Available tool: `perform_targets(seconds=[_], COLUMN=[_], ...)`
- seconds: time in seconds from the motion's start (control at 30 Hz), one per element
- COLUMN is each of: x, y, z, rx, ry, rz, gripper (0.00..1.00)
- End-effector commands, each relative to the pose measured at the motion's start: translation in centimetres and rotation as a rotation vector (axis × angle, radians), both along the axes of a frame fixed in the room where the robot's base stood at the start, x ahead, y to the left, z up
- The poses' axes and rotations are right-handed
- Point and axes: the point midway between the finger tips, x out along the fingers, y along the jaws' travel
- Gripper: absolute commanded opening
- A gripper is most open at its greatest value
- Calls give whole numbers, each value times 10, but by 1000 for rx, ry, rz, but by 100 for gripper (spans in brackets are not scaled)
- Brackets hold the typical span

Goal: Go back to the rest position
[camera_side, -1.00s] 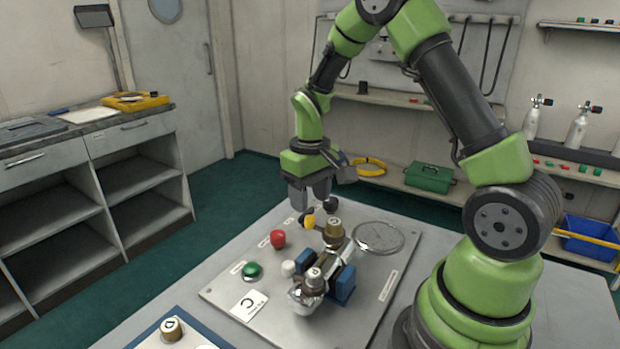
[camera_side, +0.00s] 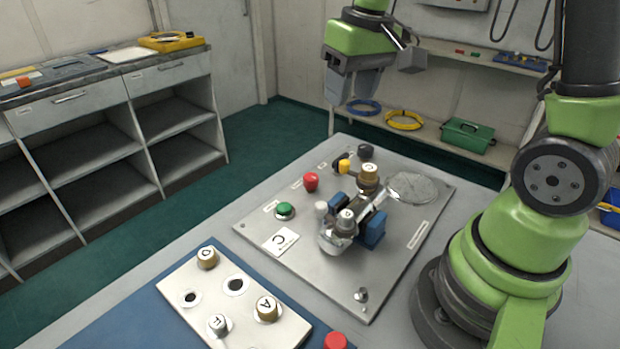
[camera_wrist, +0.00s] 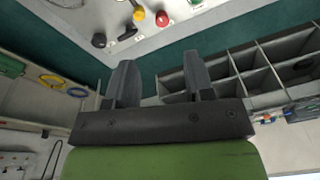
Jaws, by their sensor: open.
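My gripper (camera_side: 352,98) hangs in the air beyond the far edge of the air panel (camera_side: 400,250), with its fingers pointing down. It is open, and nothing shows between its two fingers. In the wrist view, my gripper (camera_wrist: 160,68) also shows empty, with a clear gap between the dark fingers.
The panel carries a red knob (camera_side: 311,182), a green button (camera_side: 285,210), a yellow knob (camera_side: 344,166), a black knob (camera_side: 365,151) and a clamped metal valve assembly (camera_side: 345,222). A plate with lettered caps (camera_side: 186,297) lies in front. Shelves (camera_side: 130,160) stand left. Air around my gripper is clear.

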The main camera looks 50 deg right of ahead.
Motion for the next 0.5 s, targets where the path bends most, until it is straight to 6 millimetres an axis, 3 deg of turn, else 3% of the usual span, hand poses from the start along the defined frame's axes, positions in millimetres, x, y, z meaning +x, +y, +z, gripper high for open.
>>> perform_targets(seconds=[0.03,0.2,0.5], x=[-11,-53,-117], y=[12,44,78], z=[17,52,70], rx=[6,54,165], ry=[-57,-213,-417], rz=[-3,-27,-51], gripper=[48,48,48])
